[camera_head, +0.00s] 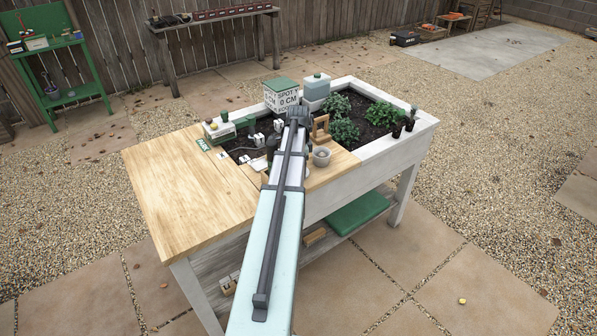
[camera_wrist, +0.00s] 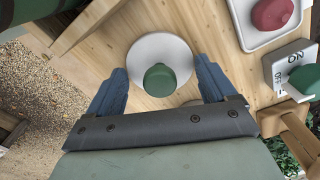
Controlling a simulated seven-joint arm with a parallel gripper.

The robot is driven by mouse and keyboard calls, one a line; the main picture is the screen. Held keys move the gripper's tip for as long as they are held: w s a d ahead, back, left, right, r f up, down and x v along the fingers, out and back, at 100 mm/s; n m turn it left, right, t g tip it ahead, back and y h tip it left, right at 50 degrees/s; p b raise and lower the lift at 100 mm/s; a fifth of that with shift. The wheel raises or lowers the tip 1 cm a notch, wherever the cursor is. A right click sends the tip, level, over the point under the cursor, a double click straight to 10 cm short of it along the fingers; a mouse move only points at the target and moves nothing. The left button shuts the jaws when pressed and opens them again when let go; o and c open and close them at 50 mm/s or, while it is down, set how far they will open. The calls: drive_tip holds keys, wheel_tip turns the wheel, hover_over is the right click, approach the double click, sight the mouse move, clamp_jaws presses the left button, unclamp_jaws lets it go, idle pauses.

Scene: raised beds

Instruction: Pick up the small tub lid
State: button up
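In the wrist view, a round white lid (camera_wrist: 137,52) with a domed green knob (camera_wrist: 160,80) lies on a light wooden surface. My gripper (camera_wrist: 161,65) is open, its two blue fingers on either side of the lid, with gaps between them and the knob. A second white piece, squarish with rounded corners (camera_wrist: 252,38) and a red knob (camera_wrist: 272,13), is at the upper right, cut off by the frame. I cannot tell for certain which is the small tub lid. In the head view my gripper (camera_head: 297,112) is over the raised bed, and my arm hides what lies beneath it.
A white marked block (camera_wrist: 285,72) sits to the right of the fingers. In the head view, a lettered white box with a green top (camera_head: 281,99), a bluish container (camera_head: 316,88) and a wooden frame (camera_head: 320,130) stand close by. The left wooden top (camera_head: 185,190) is clear.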

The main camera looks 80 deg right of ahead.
drive_tip(key=c, duration=0.4)
drive_tip(key=shift+o, duration=0.2)
drive_tip(key=shift+r, duration=0.1)
wheel_tip(320, 180, up, 9)
drive_tip(key=shift+f, duration=0.2)
drive_tip(key=s+d+r+m, duration=0.3)
drive_tip(key=s+d+m, duration=0.2)
drive_tip(key=s+d, duration=0.25)
drive_tip(key=shift+f, duration=3.1)
